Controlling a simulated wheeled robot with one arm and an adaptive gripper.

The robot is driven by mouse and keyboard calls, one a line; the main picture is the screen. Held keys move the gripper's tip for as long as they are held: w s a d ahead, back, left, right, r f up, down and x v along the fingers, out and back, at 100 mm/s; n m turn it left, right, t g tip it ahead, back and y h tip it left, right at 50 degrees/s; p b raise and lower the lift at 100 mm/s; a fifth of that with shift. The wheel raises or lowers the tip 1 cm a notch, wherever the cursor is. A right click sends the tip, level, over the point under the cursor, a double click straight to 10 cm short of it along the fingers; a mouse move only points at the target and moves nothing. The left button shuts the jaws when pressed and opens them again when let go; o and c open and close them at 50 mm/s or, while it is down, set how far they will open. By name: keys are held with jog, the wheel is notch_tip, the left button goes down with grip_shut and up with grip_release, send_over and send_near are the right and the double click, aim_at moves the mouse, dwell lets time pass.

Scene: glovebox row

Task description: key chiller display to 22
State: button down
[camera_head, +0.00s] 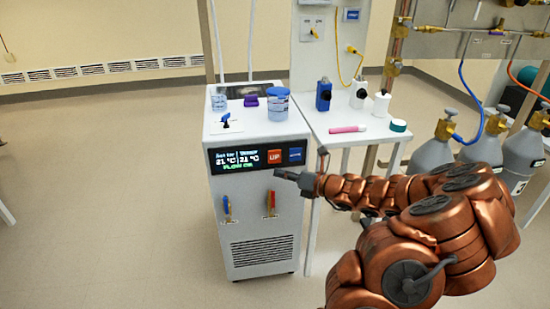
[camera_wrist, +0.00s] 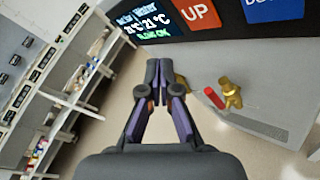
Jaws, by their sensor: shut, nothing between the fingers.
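The white chiller (camera_head: 262,215) stands at the centre of the head view. Its dark display (camera_head: 239,160) reads 21 °C under Set and 21 °C under Water, with a green FLOW OK line. The orange UP button (camera_head: 274,157) is right of the display, and the blue DOWN button (camera_head: 295,155) is right of that. In the wrist view the display (camera_wrist: 148,20), UP button (camera_wrist: 200,13) and blue button (camera_wrist: 272,8) show along the top. My gripper (camera_head: 278,173) is shut and empty, in front of the panel just below the UP button, and appears apart from it.
Red-handled (camera_head: 270,203) and blue-handled (camera_head: 227,207) valves are on the chiller front below the panel. A tub (camera_head: 278,106) and other small things stand on its top. A side table (camera_head: 360,128) with bottles is at right, beside gas cylinders (camera_head: 480,150). Floor at left is clear.

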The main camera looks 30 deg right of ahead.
jog(key=s+a+r+n+g+y, duration=0.1)
jog(key=a+r+n+g+y, duration=0.15)
jog(key=a+n, duration=0.5)
jog(key=s+a+r+n+g+y, duration=0.1)
jog(key=a+r+n+g+y, duration=0.2)
jog(key=a, duration=0.7)
jog(key=s+a+n+g, duration=0.6)
jog(key=s+a+n, duration=0.2)
jog(key=a+n, duration=0.3)
jog(key=s+a+f+n+g+h, duration=0.2)
jog(key=s+n, duration=0.3)
jog(key=s, duration=0.2)
jog(key=s+a+f+n+g+h, duration=0.2)
jog(key=s+a+n+g+h, duration=0.15)
jog(key=s, duration=0.35)
jog(key=s+d+n+g+h, duration=0.1)
jog(key=s+d+n+h, duration=0.5)
jog(key=s+d+n, duration=0.3)
jog(key=s+d, duration=0.1)
jog(key=s, duration=0.1)
jog(key=shift+s+d, duration=0.15)
jog(key=shift+s, duration=0.25)
